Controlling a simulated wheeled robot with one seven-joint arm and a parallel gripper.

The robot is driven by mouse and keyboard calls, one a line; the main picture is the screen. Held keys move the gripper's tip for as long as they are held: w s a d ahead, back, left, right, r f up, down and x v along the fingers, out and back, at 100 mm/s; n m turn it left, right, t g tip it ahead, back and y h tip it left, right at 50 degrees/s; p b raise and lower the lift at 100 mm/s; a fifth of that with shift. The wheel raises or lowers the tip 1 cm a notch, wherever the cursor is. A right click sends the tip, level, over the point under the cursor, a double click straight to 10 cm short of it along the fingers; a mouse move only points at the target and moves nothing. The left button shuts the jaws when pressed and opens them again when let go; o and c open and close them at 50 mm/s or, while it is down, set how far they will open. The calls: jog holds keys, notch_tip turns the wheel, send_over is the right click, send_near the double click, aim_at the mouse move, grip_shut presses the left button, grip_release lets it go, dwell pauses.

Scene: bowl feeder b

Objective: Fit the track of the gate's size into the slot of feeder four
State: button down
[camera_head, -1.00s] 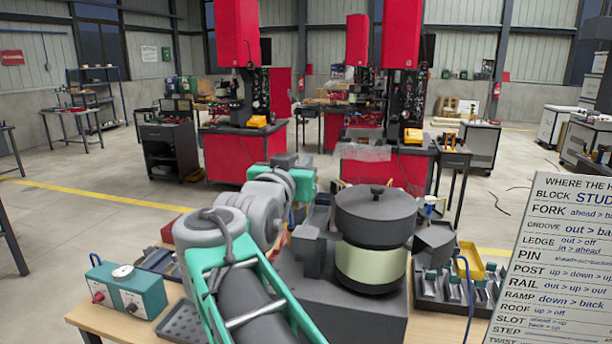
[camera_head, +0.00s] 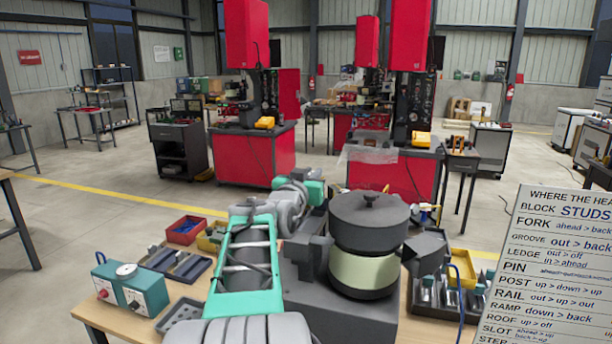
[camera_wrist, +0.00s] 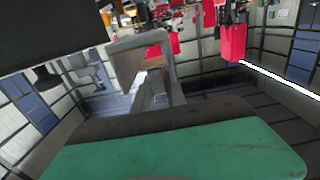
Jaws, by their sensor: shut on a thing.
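The bowl feeder (camera_head: 368,235) stands on my side of the bench in the head view, a dark lidded drum with a pale band on a dark grey base. Its slot and gate cannot be made out, and no feeder number is readable. My gripper (camera_wrist: 150,98) shows in the wrist view beyond the green hand body. It is shut on a grey, channel-like piece (camera_wrist: 128,66), which I take for a track; its size cannot be told. In the head view my arm stands left of the feeder, and the fingertips cannot be made out.
A dark tray of grey parts (camera_head: 425,295) lies right of the feeder, by a yellow bin (camera_head: 463,272). Left are a dark tray (camera_head: 172,262), a red bin (camera_head: 186,230) and a teal control box (camera_head: 130,289). A word-list board (camera_head: 545,265) covers the right edge.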

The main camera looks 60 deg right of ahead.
jog(key=shift+f+b, duration=0.15)
jog(key=shift+b, duration=0.45)
notch_tip(320, 180, down, 6)
jog(key=b, duration=0.5)
jog(key=shift+r+b, duration=0.25)
jog(key=shift+b, duration=0.05)
jog(key=shift+a, duration=0.1)
jog(key=shift+b, duration=1.15)
dwell(0.3)
jog(key=shift+f+b, duration=1.55)
jog(key=shift+b, duration=0.3)
jog(key=c, duration=1.3)
grip_release()
jog(key=a, duration=0.2)
jog(key=a+b, duration=0.1)
jog(key=a, duration=0.2)
jog(key=s+a, duration=0.1)
jog(key=a, duration=0.1)
jog(key=shift+s+a, duration=0.1)
jog(key=shift+a, duration=0.25)
